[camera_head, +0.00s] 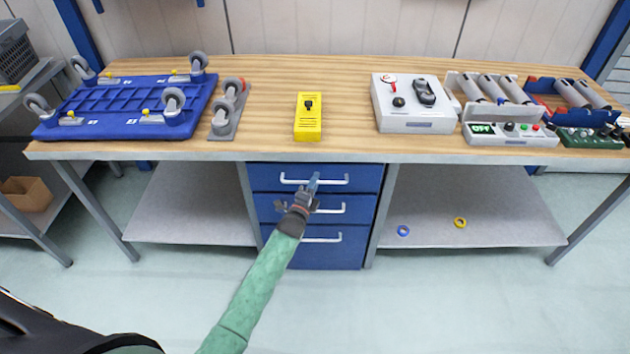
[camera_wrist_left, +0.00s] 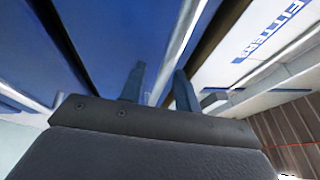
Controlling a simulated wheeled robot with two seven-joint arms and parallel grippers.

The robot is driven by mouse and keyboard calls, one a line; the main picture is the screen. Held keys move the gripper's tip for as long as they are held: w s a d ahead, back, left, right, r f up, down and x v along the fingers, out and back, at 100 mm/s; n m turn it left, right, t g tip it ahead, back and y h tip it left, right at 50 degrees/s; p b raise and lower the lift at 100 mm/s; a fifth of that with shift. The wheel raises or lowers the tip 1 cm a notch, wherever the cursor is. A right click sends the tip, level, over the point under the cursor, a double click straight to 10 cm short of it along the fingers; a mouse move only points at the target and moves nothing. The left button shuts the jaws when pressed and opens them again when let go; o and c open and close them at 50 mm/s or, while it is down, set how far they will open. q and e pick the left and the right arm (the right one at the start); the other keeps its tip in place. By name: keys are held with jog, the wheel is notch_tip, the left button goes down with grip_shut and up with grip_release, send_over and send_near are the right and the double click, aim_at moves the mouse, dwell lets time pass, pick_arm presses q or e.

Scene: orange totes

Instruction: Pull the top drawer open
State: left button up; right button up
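The blue top drawer (camera_head: 268,174) is under the workbench, above two more blue drawers, and its front looks flush with the cabinet. Its pale bar handle (camera_head: 337,182) runs across the front. My left gripper (camera_head: 314,181) is at the middle of this handle, with its fingers pointing toward the drawer. In the left wrist view, the fingers of the left gripper (camera_wrist_left: 158,92) stand apart, with a pale bar running between them. I cannot tell whether either finger touches it. My right gripper is in neither view.
The wooden worktop (camera_head: 260,100) overhangs the drawers. On it are a blue wheeled platform (camera_head: 125,105), a yellow box (camera_head: 308,125), and a grey control box (camera_head: 410,115). A lower shelf (camera_head: 470,205) holds two small rings. The floor before the drawers is clear.

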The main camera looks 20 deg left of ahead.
pick_arm(q)
jog(key=shift+w+d, duration=0.1)
jog(key=shift+w, duration=0.15)
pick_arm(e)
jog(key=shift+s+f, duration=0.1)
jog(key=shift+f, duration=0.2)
pick_arm(q)
grip_shut()
jog(key=shift+s, duration=0.1)
